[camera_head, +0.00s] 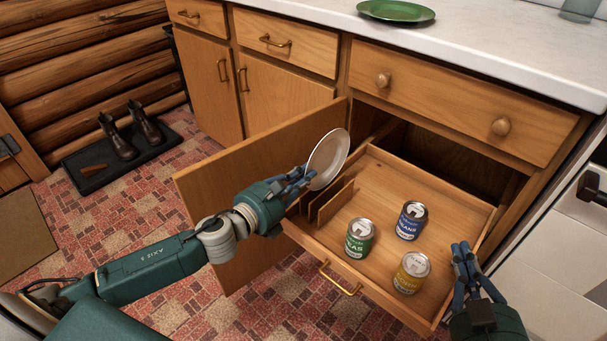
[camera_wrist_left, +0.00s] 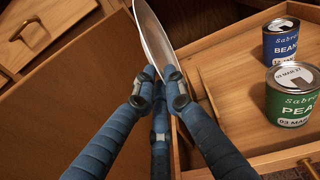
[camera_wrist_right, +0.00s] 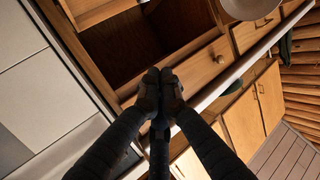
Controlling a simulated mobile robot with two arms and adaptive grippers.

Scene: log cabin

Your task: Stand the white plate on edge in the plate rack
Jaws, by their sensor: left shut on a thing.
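My left gripper (camera_head: 311,176) is shut on the rim of the white plate (camera_head: 328,158). The plate is tilted close to upright and hangs above the left side of the open drawer. In the left wrist view the plate (camera_wrist_left: 153,38) stands edge-on between the fingertips (camera_wrist_left: 160,78). The plate rack (camera_head: 331,202), upright wooden dividers at the drawer's left side, is just below and right of the gripper, partly hidden by it. The plate appears to be above the dividers, not between them. My right gripper (camera_head: 464,254) is shut and empty near the drawer's right front corner.
The drawer (camera_head: 385,183) also holds a green peas can (camera_head: 359,240), a blue beans can (camera_head: 411,222) and a yellow can (camera_head: 411,273). An open cabinet door (camera_head: 245,165) stands left of it. A green plate (camera_head: 396,10) lies on the counter (camera_head: 480,40).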

